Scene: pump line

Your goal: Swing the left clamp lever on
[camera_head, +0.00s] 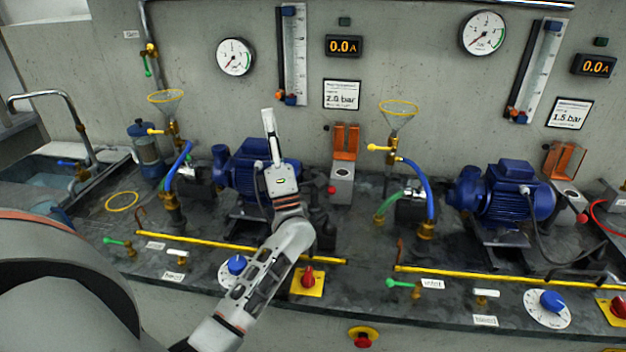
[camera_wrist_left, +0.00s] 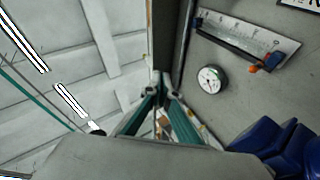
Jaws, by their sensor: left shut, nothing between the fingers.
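My left gripper (camera_head: 268,116) stands in front of the left pump station in the head view, its tip pointing up toward the wall. Its teal fingers (camera_wrist_left: 161,92) meet in the left wrist view, shut with nothing between them. The left blue pump motor (camera_head: 237,170) is behind my arm and partly covered by it. I cannot make out the left clamp lever for certain; my forearm hides part of the bench there. The gripper appears above the bench and apart from the fittings. My right gripper is in neither view.
A left funnel (camera_head: 166,97), a second funnel (camera_head: 399,110) and an orange flip cover (camera_head: 346,142) rise from the bench. A yellow rail (camera_head: 200,241), a blue knob (camera_head: 237,265) and a red switch (camera_head: 308,277) lie along the front. A right motor (camera_head: 505,190) stands further right.

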